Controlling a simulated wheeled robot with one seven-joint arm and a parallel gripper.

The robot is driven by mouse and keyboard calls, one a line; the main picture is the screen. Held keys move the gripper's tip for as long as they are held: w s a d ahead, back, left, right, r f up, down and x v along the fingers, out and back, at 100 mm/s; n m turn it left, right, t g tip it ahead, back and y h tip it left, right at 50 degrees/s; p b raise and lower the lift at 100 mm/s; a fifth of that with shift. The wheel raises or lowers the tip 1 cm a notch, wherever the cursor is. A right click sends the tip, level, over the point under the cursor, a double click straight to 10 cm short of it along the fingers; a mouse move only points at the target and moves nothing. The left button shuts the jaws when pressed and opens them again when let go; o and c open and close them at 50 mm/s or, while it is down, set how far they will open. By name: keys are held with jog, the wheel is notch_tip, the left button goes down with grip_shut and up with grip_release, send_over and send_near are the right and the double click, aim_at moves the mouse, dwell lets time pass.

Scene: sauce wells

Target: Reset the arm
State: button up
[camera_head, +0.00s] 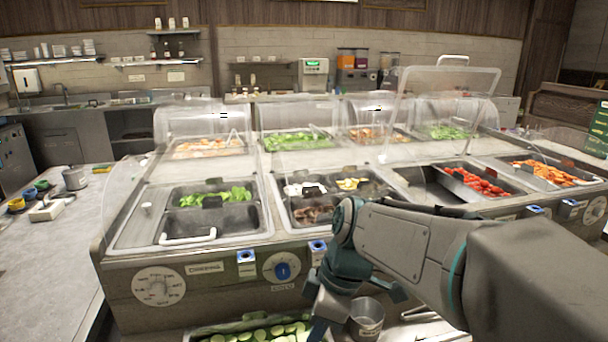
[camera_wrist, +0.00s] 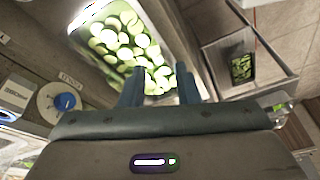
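My arm reaches in from the right in the head view and bends down in front of the salad bar. My gripper (camera_head: 350,308) points down at the front of the bar, near a metal cup (camera_head: 367,322). In the wrist view its two fingers (camera_wrist: 160,86) are apart with nothing held between them. A pan of sliced cucumbers (camera_head: 258,331) lies low at the bottom of the head view. The cucumber pan (camera_wrist: 122,42) also shows beyond the fingertips in the wrist view.
The salad bar (camera_head: 205,277) holds several food wells under raised clear covers. Its front panel has dials (camera_head: 282,267) and blue-topped holders. A grey counter (camera_head: 50,255) on the left is mostly clear, with a few small containers.

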jog(key=s+d+m+t+h+p, duration=0.2)
jog(key=s+d+m, duration=0.5)
jog(key=d+m, duration=0.6)
jog(key=m+h+p, duration=0.1)
jog(key=m, duration=0.2)
jog(key=shift+f+t, duration=0.3)
jog(key=shift+f, duration=0.1)
jog(key=shift+a, duration=0.15)
